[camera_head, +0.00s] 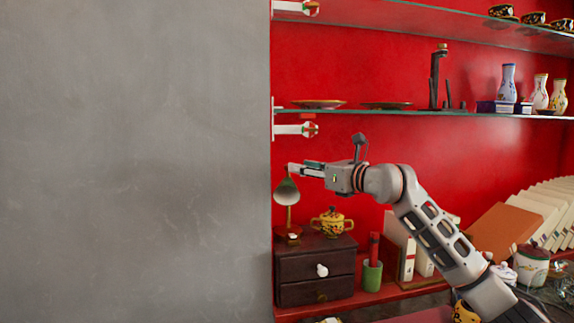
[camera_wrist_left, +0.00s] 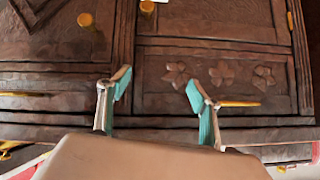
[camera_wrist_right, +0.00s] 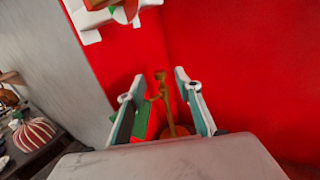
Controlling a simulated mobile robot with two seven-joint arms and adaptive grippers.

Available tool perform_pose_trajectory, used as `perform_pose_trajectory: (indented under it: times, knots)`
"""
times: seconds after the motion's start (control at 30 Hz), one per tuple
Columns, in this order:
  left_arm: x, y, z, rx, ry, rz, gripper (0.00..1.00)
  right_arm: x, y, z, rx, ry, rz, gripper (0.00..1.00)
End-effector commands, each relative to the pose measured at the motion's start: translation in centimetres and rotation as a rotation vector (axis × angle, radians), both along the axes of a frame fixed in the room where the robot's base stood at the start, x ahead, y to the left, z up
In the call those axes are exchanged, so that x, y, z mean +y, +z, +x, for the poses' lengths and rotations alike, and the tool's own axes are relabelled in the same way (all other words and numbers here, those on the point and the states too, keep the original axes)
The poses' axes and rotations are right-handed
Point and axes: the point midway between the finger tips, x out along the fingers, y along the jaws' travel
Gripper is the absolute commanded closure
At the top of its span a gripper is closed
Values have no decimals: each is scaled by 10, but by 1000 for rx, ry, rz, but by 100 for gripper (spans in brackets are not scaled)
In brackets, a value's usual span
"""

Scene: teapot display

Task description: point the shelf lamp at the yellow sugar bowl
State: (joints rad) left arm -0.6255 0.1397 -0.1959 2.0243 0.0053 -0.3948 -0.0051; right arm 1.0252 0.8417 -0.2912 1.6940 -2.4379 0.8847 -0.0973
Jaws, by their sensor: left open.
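The yellow sugar bowl (camera_head: 332,222), dark-patterned with two handles, stands on the same chest, right of the lamp. My right gripper (camera_head: 298,169) is just above the shade. In the right wrist view its fingers (camera_wrist_right: 159,74) are apart, with a brass rod (camera_wrist_right: 168,105) and a green-and-red piece between them; contact is unclear. My left gripper (camera_wrist_left: 156,80) is open and empty before a dark carved wooden front (camera_wrist_left: 215,75).
A glass shelf (camera_head: 400,112) with plates and vases runs above my right arm. A green cup (camera_head: 372,276), books and a lidded jar (camera_head: 531,266) stand right of the chest. A grey wall (camera_head: 135,160) fills the left.

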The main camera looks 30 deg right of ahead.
Motion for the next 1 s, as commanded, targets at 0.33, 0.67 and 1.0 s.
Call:
perform_pose_trajectory:
  times: [0.33, 0.67, 1.0]
  knots:
    - [-1, -5, -8, 17, -1, -2, 36, 15, 0, 50, 1, 2, 2, 66]
    - [-2, 4, 3, -8, -2, -4, 36, 18, -1, 62, 2, 1, -1, 66]
    - [-2, 6, 5, -12, -2, -4, 36, 18, -1, 62, 2, 1, -1, 100]
